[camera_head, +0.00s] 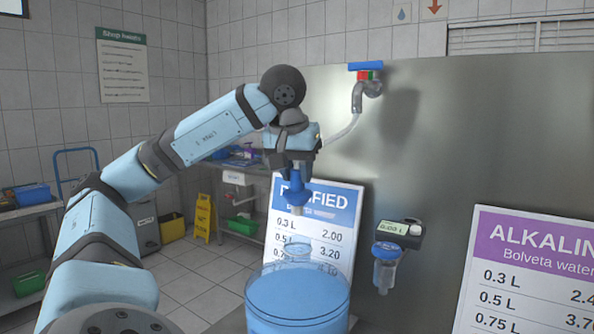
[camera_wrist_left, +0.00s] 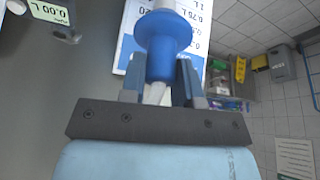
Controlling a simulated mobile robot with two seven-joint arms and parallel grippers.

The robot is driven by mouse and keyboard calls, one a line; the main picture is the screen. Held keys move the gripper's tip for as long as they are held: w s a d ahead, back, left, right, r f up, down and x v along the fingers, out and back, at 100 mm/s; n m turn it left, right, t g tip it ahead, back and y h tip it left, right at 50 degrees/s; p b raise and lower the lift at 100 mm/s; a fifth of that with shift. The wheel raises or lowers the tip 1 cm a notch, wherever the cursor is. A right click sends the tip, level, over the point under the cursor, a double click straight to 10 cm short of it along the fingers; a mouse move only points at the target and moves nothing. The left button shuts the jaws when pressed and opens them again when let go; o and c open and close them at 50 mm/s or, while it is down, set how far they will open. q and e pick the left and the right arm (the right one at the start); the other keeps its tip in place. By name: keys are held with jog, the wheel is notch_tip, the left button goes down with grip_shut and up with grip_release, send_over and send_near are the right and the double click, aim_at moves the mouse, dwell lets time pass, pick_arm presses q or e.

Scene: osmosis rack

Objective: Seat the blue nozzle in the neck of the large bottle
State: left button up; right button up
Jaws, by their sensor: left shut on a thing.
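The blue nozzle (camera_head: 292,195) is held upright in my left gripper (camera_head: 291,172), with its pale tip pointing down. In the left wrist view the blue nozzle (camera_wrist_left: 164,42) sits between the two fingers, its wide collar beyond the fingertips. The large bottle (camera_head: 297,305) stands below, clear and blue-tinted, with its neck (camera_head: 297,252) at the top. The nozzle tip is above the neck and apart from it, roughly in line with it in the head view. How they line up in depth I cannot tell. My right gripper is not in view.
A steel panel (camera_head: 430,150) stands behind. It carries a blue-handled tap (camera_head: 367,85) with a hose and a grey meter (camera_head: 398,229) over a small clear blue-topped part (camera_head: 385,268). Price signs stand left (camera_head: 318,215) and right (camera_head: 530,270). A yellow floor sign (camera_head: 203,217) is farther back.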

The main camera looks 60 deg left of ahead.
aim_at(296, 193)
pick_arm(q)
jog(key=shift+f+b, duration=0.3)
jog(key=shift+f, duration=0.2)
jog(key=shift+f+b, duration=1.1)
jog(key=shift+f, duration=0.05)
jog(key=shift+f+b, duration=1)
jog(key=shift+f, duration=0.05)
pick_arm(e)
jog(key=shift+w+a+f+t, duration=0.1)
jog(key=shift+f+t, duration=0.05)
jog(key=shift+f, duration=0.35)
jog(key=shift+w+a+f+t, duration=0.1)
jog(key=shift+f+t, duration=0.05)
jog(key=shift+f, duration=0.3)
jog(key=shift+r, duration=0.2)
pick_arm(q)
jog(key=shift+f, duration=0.15)
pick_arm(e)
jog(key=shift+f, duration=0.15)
pick_arm(q)
jog(key=shift+f+b, duration=0.15)
jog(key=shift+b, duration=0.2)
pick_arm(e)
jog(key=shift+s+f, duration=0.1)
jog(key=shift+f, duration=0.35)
